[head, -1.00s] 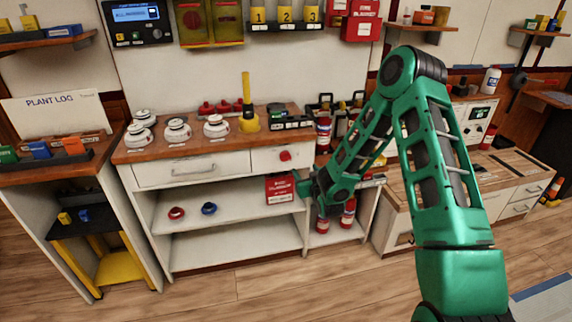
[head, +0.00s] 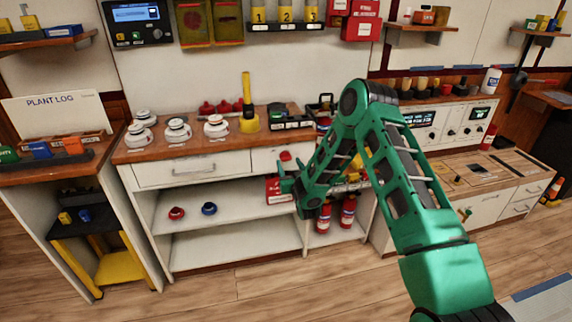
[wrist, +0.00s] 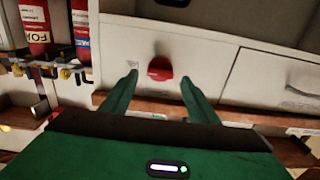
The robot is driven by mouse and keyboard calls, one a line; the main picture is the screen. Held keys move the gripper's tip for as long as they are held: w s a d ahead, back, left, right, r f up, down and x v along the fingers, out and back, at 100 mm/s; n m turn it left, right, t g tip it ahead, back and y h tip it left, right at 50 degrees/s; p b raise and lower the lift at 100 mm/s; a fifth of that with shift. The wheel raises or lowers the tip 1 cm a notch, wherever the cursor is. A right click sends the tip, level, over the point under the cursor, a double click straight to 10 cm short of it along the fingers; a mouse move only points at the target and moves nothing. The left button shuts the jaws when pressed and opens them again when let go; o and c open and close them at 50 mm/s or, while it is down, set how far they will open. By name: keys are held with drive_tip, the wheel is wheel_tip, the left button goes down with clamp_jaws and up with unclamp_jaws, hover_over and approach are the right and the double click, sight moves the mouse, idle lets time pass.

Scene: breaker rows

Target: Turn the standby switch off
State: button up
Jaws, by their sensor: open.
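A red knob (head: 285,156) sits on the white front panel at the right end of the left counter, beside the drawer. It is probably the standby switch, but its label is too small to read. In the wrist view the red knob (wrist: 160,67) appears between the two fingertips, with a small white label on its left. My gripper (wrist: 159,76) is open and empty, with one green finger on each side of the knob. I cannot tell whether the fingers touch it. In the head view my gripper (head: 284,183) is in front of the cabinet, just below the knob.
A red box (head: 278,191) stands on the shelf behind my gripper. Red fire extinguishers (head: 348,212) stand to the right. White lidded pots (head: 216,126) and a yellow lever (head: 248,105) are on the counter above. The floor (head: 270,285) in front is clear.

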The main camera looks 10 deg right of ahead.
sight(286, 158)
drive_tip(key=shift+w, duration=1.25)
drive_tip(key=shift+c, duration=0.6)
drive_tip(key=c, duration=0.9)
drive_tip(key=shift+a, duration=0.25)
drive_tip(key=shift+d, duration=0.15)
